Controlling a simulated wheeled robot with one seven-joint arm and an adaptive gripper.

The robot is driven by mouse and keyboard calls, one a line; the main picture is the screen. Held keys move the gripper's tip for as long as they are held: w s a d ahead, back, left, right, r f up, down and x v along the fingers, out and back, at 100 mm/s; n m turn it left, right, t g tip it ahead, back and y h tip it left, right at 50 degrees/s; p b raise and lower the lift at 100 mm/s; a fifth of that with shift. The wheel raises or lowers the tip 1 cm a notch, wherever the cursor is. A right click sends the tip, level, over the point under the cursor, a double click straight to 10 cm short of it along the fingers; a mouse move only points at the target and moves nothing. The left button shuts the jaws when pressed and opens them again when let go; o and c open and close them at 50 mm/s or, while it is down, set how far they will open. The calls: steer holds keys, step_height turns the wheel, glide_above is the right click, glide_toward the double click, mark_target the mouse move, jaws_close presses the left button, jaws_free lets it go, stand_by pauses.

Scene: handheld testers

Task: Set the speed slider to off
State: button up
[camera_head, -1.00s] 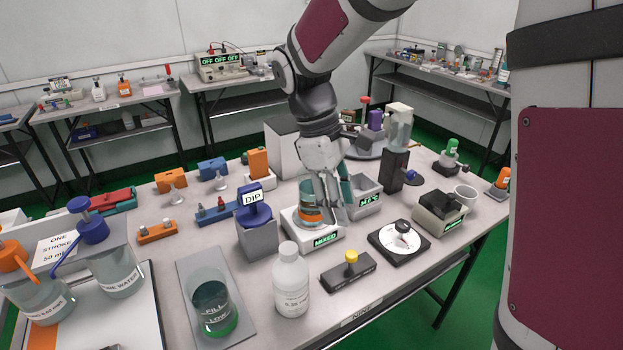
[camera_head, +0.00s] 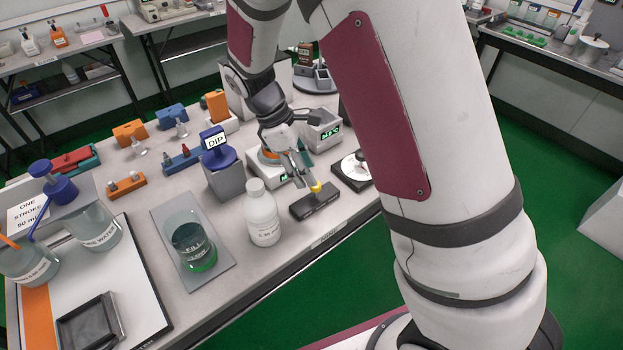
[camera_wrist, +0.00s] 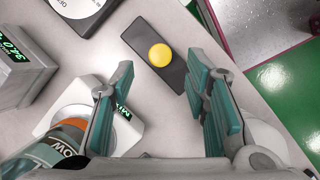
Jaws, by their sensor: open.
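A small black slider base (camera_head: 318,202) with a yellow knob (camera_head: 316,186) lies near the table's front edge; I take it for the speed slider. In the wrist view the base (camera_wrist: 150,36) runs diagonally, and the knob (camera_wrist: 160,55) sits around the middle of its visible part. My gripper (camera_head: 305,172) is open and points down beside the knob in the head view. In the wrist view my gripper (camera_wrist: 160,75) has teal pads on either side of the base's lower part, with the knob ahead between them. I cannot tell whether a finger touches it. Any slider markings are not readable.
A white bottle (camera_head: 262,215) stands left of the slider. A white stirrer unit (camera_wrist: 128,135) with a beaker (camera_wrist: 45,155) is close behind, beside the left finger. A round dial on a black plate (camera_head: 352,172) lies to the right, partly behind my arm.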

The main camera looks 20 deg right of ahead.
mark_target(315, 191)
steer(key=shift+x, duration=2.1)
jaws_close()
